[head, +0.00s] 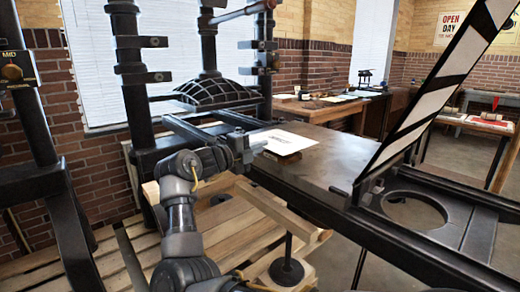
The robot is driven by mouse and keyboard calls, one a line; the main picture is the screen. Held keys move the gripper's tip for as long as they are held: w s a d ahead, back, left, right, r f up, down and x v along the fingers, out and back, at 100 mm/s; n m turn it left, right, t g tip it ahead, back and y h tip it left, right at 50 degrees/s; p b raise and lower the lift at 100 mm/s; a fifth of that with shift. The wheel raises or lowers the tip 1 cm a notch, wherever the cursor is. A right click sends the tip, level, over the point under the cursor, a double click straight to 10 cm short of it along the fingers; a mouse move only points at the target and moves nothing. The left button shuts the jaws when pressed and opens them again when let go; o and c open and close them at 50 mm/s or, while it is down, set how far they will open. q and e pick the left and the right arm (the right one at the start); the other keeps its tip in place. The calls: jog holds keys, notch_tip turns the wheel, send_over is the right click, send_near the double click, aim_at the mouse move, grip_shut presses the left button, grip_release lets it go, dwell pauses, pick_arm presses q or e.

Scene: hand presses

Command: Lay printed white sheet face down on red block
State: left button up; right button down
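The white sheet (292,140) lies roughly flat on the press bed (325,165), with a small dark printed mark visible on its upper side near its left part. A thin brownish edge shows under its near side; I cannot tell if this is the red block, whose surface is not visible there.
The iron hand press (215,93) stands behind the gripper at left. A tilted black frame (425,100) rises at the bed's right end. A side table (480,122) with red items stands far right. The bed between sheet and frame is bare.

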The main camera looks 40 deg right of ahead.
jog(key=a+r, duration=0.3)
jog(key=a, duration=0.4)
dwell(0.6)
jog(key=shift+w+f, duration=0.1)
jog(key=shift+f, duration=0.05)
dwell(1.6)
